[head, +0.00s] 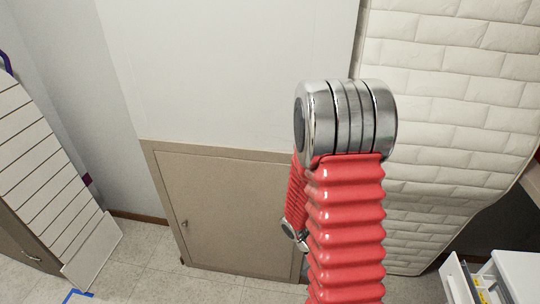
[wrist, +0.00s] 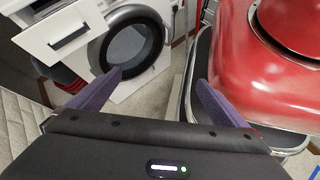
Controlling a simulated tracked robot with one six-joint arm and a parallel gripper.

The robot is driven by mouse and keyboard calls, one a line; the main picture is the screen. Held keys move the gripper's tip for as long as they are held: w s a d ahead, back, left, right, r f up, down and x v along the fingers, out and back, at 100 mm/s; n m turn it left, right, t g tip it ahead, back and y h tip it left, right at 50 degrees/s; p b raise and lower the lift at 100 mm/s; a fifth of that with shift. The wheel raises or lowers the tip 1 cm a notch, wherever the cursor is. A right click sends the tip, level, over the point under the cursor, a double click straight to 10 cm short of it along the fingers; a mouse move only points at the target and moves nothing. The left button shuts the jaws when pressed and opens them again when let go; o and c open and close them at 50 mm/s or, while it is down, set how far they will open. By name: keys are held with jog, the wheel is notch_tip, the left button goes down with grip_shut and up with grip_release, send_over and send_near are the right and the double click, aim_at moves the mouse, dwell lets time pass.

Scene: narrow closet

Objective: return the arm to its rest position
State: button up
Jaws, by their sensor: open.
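My gripper (wrist: 158,88) shows in the wrist view with its two purple fingers spread well apart. Nothing is between the fingers; floor and a washing machine show beyond them. In the head view my red ribbed arm with its metal joint rises at centre right. The gripper itself cannot be made out in that view, as the arm hides what lies behind it.
A white washing machine (wrist: 130,45) stands beyond the fingers. A quilted mattress (head: 455,95) leans at the right. A low beige door (head: 225,210) is at the back. A slatted white panel (head: 50,170) stands left.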

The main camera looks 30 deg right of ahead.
jog(key=w+a+r+m+t+y, duration=0.1)
jog(key=w+a+r+t, duration=0.55)
jog(key=a+r, duration=0.2)
jog(key=w+a+r+m+t+y, duration=0.1)
jog(key=w+a+r+t+y, duration=0.1)
jog(key=w+a+r+t, duration=0.65)
jog(key=s+a+r+n, duration=0.1)
jog(key=s+a+r, duration=0.1)
jog(key=r, duration=0.7)
jog(key=shift+a+r, duration=0.2)
jog(key=shift+a, duration=0.55)
jog(key=shift+s, duration=0.1)
jog(key=shift+c, duration=0.5)
